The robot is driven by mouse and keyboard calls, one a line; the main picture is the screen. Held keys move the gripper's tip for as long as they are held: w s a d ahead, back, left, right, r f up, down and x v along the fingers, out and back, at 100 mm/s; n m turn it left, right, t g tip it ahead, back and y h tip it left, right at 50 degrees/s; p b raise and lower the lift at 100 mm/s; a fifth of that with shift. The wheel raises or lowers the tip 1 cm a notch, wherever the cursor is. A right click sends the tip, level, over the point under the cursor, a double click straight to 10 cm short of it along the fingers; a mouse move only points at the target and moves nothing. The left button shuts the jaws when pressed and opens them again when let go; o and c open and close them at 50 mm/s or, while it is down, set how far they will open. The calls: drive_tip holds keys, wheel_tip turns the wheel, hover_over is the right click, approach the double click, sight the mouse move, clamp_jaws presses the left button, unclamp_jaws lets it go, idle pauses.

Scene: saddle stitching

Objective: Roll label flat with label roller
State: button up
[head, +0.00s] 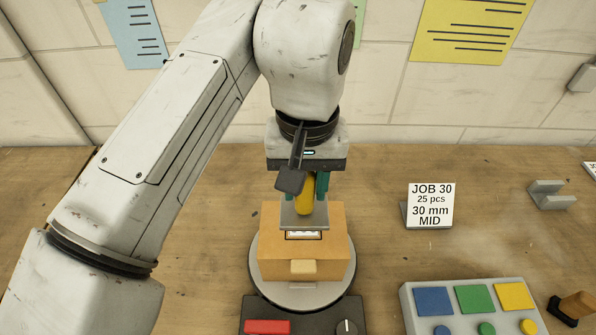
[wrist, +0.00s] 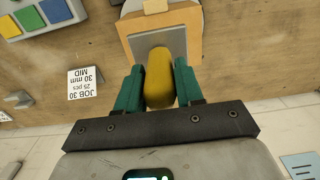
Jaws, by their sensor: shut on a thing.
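My gripper (head: 307,185) is shut on the yellow handle (wrist: 158,82) of the label roller, with one teal finger on each side. The tool's grey flat head (head: 304,217) is at the lower end of the handle, over the top of a tan box (head: 335,258). The head also shows in the wrist view (wrist: 146,43). A white label with dark print (head: 304,235) lies on the box top, just in front of the head, and the head may hide part of it. I cannot tell whether the head touches the box.
The box sits on a round grey turntable (head: 262,283) above a dark base with a red button (head: 267,327) and a knob. A job card (head: 430,206) stands to the right. A panel of coloured pads (head: 472,301) is at front right. The wooden table between is clear.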

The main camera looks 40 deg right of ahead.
sight(304, 209)
drive_tip(key=shift+f+b, duration=2.3)
drive_tip(key=shift+f, duration=0.35)
drive_tip(key=shift+f+b, duration=0.3)
drive_tip(key=shift+f, duration=0.3)
